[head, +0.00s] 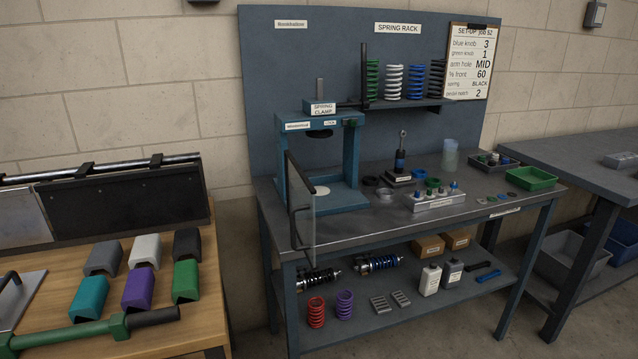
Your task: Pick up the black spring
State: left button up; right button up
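The black spring (436,78) stands upright on the spring rack shelf (400,104), at the right end of a row. To its left stand a blue spring (415,82), a white spring (393,82) and a green spring (372,80). The set-up card (468,62) hangs just right of the black spring and reads "spring BLACK". Neither of my grippers shows in the head view.
The blue spring clamp (347,160) stands on the bench left of the rack, its clear guard (301,205) swung open toward the front. Small parts and a green tray (531,178) lie on the bench. Red and purple springs (345,304) stand on the lower shelf.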

aim_at(444, 62)
jog(key=i+l, duration=0.15)
jog(key=l, duration=0.45)
jog(key=i+l+z, duration=0.1)
jog(key=l, duration=0.5)
jog(key=i+l, duration=0.15)
jog(key=l, duration=0.45)
jog(key=i+l+z, duration=0.1)
jog(key=l, duration=0.5)
jog(key=i+l, duration=0.2)
jog(key=l, duration=0.35)
jog(key=i+l+z, duration=0.1)
jog(key=l, duration=0.5)
jog(key=i+l, duration=0.25)
jog(key=l, duration=0.3)
jog(key=i+l+z, duration=0.1)
jog(key=l, duration=0.45)
jog(key=i, duration=0.1)
